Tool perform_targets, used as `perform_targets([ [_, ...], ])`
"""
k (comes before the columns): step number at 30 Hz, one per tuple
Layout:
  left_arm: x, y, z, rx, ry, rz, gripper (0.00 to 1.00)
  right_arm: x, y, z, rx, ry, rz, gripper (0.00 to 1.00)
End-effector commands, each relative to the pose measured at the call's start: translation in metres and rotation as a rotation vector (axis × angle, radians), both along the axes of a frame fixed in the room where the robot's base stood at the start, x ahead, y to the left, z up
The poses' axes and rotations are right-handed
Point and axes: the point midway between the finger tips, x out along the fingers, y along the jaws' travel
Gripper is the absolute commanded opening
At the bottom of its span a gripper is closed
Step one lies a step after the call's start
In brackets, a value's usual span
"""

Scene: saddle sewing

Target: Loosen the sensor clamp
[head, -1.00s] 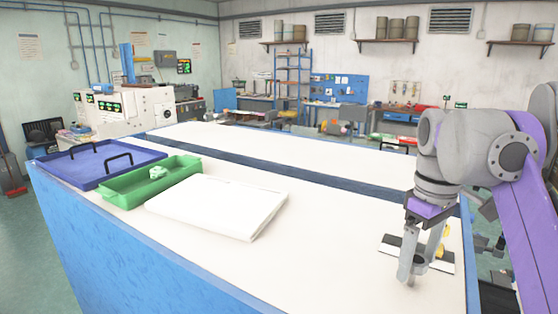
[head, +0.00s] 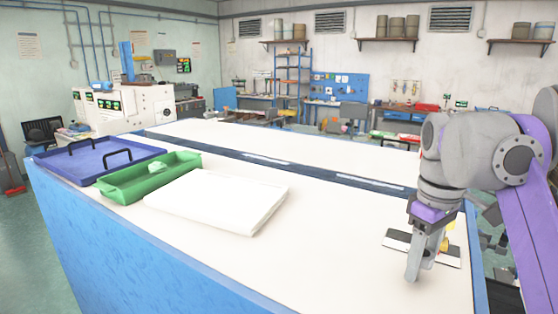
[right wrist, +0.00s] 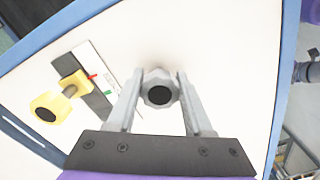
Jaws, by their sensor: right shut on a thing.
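My right gripper (right wrist: 160,88) points down over the right end of the bench, and it also shows in the head view (head: 414,272). Its two fingers are shut on a grey lobed knob (right wrist: 160,97) with a dark centre. A yellow knob on a short shaft and yellow block (right wrist: 75,83) sits to the left of the fingers, apart from them. The block is on a black and white plate (right wrist: 98,70) with red and green marks. In the head view the plate (head: 397,237) is partly behind the gripper. I cannot tell how the grey knob joins the clamp. My left gripper is out of view.
A white flat slab (head: 218,200), a green tray (head: 120,187) with a small pale green item, and a blue tray (head: 60,165) with black handles occupy the bench's left. A dark strip (head: 330,175) runs along the bench. The white top between slab and gripper is clear.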

Motion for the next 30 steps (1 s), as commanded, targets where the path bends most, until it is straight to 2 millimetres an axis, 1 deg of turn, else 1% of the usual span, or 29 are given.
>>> perform_targets([
  [1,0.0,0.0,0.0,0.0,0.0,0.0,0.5,0.0,0.0,0.0,0.001,0.001,0.0,0.14],
  [3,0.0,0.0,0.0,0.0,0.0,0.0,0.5,0.0,0.0,0.0,0.001,0.001,0.0,0.02],
  [4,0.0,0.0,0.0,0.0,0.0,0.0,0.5,0.0,0.0,0.0,0.001,0.001,0.0,0.0],
  [8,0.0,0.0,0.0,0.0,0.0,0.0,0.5,0.0,0.0,0.0,0.001,0.001,0.008,0.0],
  [10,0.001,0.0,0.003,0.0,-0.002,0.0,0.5,0.0,0.0,0.001,0.001,0.001,0.041,0.0],
  [15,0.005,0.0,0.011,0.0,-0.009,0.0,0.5,0.0,0.0,0.001,0.001,0.001,0.193,0.0],
  [19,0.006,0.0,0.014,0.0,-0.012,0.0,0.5,0.0,0.0,0.001,0.002,0.001,0.273,0.0],
  [30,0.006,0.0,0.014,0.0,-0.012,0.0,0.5,0.0,0.0,0.0,0.001,0.001,0.3,0.0],
])
